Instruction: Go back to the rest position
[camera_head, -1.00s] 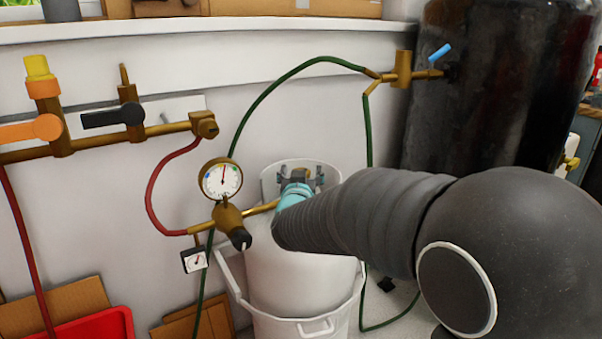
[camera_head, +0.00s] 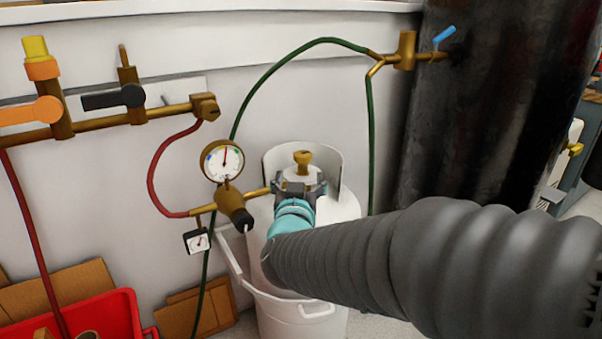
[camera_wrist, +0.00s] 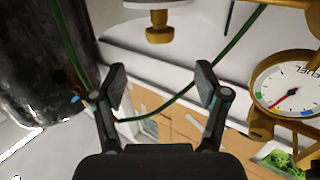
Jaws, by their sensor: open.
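My gripper (camera_head: 301,183) shows beyond my teal wrist in the head view, just in front of a brass valve knob (camera_head: 303,158) on the white gas cylinder (camera_head: 345,206). In the wrist view my gripper (camera_wrist: 162,82) has its two black fingers spread wide with nothing between them. The brass knob (camera_wrist: 159,28) is beyond the fingertips in that view, apart from them. My arm hides part of the cylinder.
A dial gauge (camera_head: 222,160) with brass fittings is left of the cylinder and also shows in the wrist view (camera_wrist: 290,88). A green hose (camera_head: 283,73) arches behind. A dark tank (camera_head: 480,110) stands right. A red bin (camera_head: 100,312) is lower left.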

